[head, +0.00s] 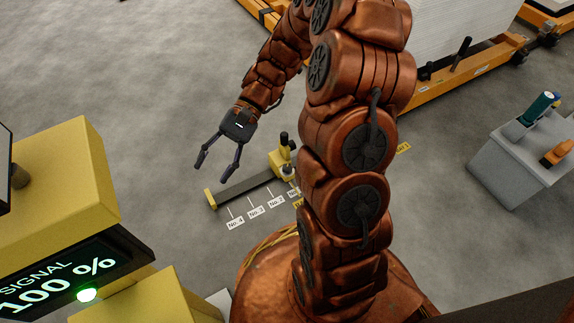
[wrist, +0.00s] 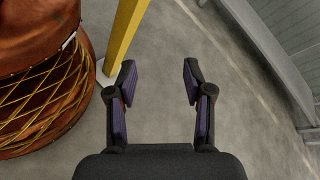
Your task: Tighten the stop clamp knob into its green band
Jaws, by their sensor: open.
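The stop clamp is a yellow block on a dark rail (head: 240,191) in the head view. A black knob (head: 284,138) stands up from the clamp (head: 283,163). My arm hides part of the rail's right end. No green band can be made out on the knob at this size. My gripper (head: 210,168) is open and empty, to the left of the knob and apart from it. In the wrist view, the open fingers (wrist: 157,82) have only bare floor between them, and the clamp is not in sight.
Number labels (head: 256,212) lie along the rail. A yellow cabinet with a signal display (head: 65,275) stands at lower left. A grey box (head: 510,165) with a green-topped tool and an orange item stands at right. A yellow post (wrist: 124,38) is near the fingers in the wrist view.

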